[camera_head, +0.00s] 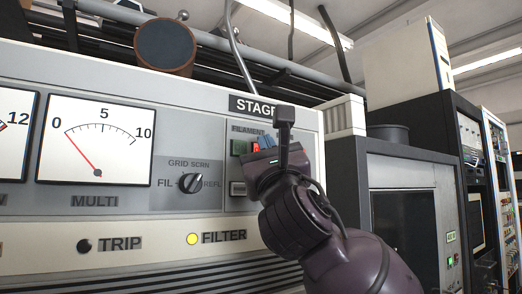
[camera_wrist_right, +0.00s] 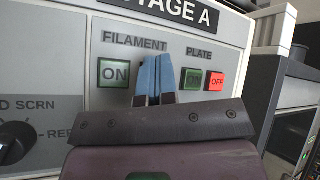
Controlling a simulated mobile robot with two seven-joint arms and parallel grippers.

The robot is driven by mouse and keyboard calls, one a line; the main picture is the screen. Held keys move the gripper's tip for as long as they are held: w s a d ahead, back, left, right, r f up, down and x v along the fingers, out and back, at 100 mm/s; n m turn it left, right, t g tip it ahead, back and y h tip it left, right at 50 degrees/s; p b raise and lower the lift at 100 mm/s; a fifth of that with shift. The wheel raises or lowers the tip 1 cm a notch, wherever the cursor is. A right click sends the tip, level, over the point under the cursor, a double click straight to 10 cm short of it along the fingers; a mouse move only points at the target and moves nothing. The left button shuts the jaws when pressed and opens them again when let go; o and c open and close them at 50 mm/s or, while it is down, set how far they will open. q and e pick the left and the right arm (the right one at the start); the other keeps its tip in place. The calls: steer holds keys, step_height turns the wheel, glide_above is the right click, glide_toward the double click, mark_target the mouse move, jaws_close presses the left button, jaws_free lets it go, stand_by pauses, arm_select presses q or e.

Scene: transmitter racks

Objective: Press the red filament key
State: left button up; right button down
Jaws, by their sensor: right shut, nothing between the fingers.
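The red filament key (camera_head: 256,146) shows in the head view as a small red patch under the FILAMENT label, beside the green filament key (camera_head: 238,147). My right gripper (camera_head: 265,142) is shut and empty, its blue fingertips at the right side of the red key and partly covering it. In the right wrist view the fingers (camera_wrist_right: 155,78) point at the panel just right of the green filament ON key (camera_wrist_right: 114,73) and hide the red filament key. I cannot tell whether they touch it. My left gripper is not in view.
The green plate key (camera_wrist_right: 193,78) and red plate OFF key (camera_wrist_right: 216,81) sit close to the right of my fingers. A rotary knob (camera_head: 191,183) and a MULTI meter (camera_head: 97,140) are to the left. A dark rack (camera_head: 405,160) stands to the right.

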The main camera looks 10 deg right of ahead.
steer(key=shift+s, duration=0.2)
steer(key=shift+s+d, duration=0.25)
steer(key=shift+s, duration=0.3)
steer(key=s, duration=0.1)
steer(key=s+d, duration=0.1)
steer(key=s, duration=0.2)
steer(key=shift+s+d+b, duration=0.3)
steer(key=shift+d+b, duration=0.05)
steer(key=shift+b, duration=0.05)
stand_by(0.4)
stand_by(0.7)
